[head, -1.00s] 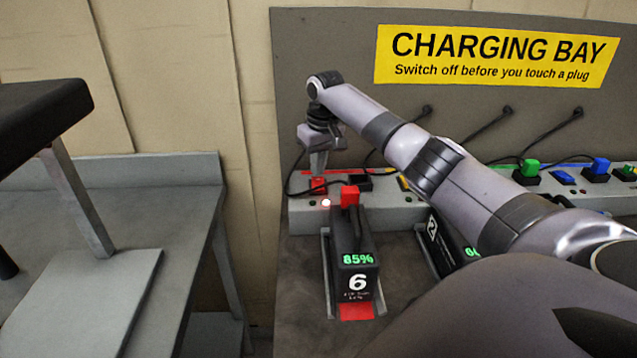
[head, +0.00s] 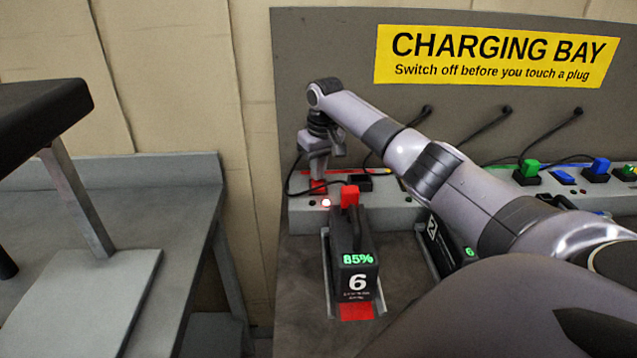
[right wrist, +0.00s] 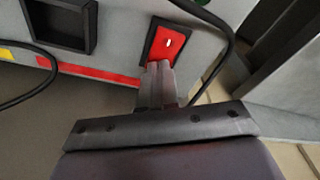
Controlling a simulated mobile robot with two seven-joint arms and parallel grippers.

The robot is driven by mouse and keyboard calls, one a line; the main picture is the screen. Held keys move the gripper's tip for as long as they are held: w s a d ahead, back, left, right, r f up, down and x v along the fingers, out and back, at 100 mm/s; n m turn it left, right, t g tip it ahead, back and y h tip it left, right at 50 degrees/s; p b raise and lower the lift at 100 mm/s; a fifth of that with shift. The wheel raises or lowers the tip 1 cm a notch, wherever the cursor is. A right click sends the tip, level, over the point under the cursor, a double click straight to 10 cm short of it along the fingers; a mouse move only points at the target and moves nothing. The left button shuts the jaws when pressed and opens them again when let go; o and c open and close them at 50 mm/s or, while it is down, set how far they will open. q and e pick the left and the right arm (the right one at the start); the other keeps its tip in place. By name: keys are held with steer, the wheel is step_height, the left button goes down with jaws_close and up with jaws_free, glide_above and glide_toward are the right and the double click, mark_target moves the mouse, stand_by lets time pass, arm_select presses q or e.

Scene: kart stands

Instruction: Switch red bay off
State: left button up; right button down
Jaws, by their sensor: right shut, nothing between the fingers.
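The red bay's switch (head: 318,187) is a red rocker in a black frame on the grey charging strip; it also shows in the right wrist view (right wrist: 168,42). My right gripper (head: 318,178) is shut and empty. In the right wrist view its fingertips (right wrist: 160,66) are at the near end of the red rocker; I cannot tell whether they press it. A red lamp (head: 326,203) glows beside the switch. My left gripper is not in view.
A black socket (head: 360,183) sits right of the switch, and a black cable (right wrist: 222,55) loops close to the fingers. Green (head: 528,168) and blue (head: 600,166) plugs stand farther right. A grey bench (head: 180,200) is at left.

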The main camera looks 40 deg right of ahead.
steer(key=shift+f, duration=0.1)
steer(key=shift+r, duration=3.5)
steer(key=shift+s+f, duration=0.1)
